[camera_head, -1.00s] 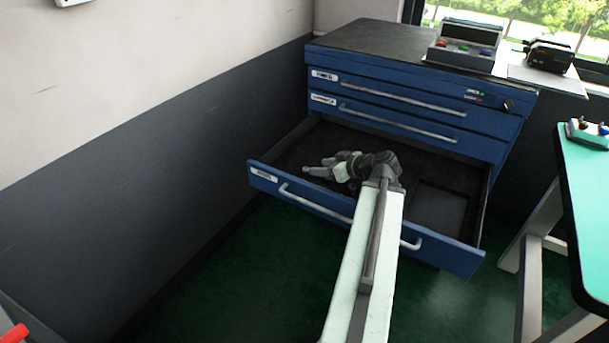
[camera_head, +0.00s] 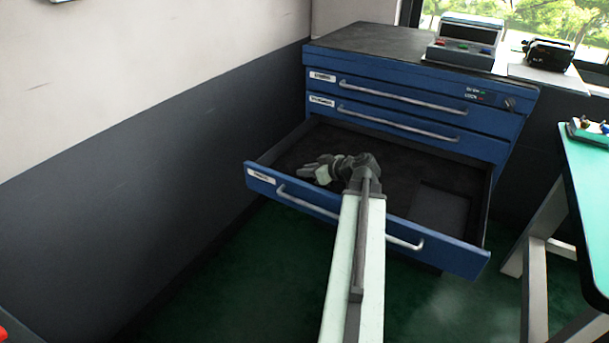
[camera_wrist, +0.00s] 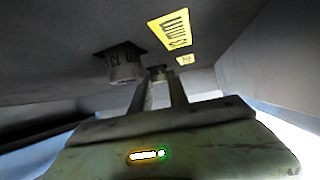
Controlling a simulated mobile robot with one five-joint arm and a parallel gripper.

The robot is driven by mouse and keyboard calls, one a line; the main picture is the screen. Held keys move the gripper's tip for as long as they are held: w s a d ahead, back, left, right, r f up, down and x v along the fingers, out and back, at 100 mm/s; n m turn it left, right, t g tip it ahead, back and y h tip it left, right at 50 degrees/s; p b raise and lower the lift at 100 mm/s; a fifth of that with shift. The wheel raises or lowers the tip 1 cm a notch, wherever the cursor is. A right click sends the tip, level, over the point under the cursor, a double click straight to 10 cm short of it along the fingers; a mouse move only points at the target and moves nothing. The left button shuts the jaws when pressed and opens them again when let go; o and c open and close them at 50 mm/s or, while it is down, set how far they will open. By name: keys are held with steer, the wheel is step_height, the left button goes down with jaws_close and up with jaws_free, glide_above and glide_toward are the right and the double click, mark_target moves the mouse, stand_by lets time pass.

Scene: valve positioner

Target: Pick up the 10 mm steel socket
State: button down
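In the wrist view, my gripper (camera_wrist: 160,88) has its two fingers apart with a gap between them. A small steel socket (camera_wrist: 157,72) shows at the gap, just beyond or between the fingertips; I cannot tell whether they touch it. A larger steel socket (camera_wrist: 122,62) with dark markings is to its left, outside the fingers. I cannot read a clear size on either one. In the head view, my gripper (camera_head: 312,170) is low inside the open bottom drawer (camera_head: 440,243), towards its left side. No socket can be made out in the head view.
Yellow labels (camera_wrist: 168,33) lie by the sockets. The drawer's side walls and front surround my gripper. The blue cabinet (camera_head: 420,120) has closed upper drawers. A dark wall (camera_head: 150,200) stands left, and a green-topped table (camera_head: 590,190) right. The drawer's right part looks empty.

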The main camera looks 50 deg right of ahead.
steer(key=shift+r, duration=0.1)
step_height(320, 180, up, 10)
steer(key=p, duration=1)
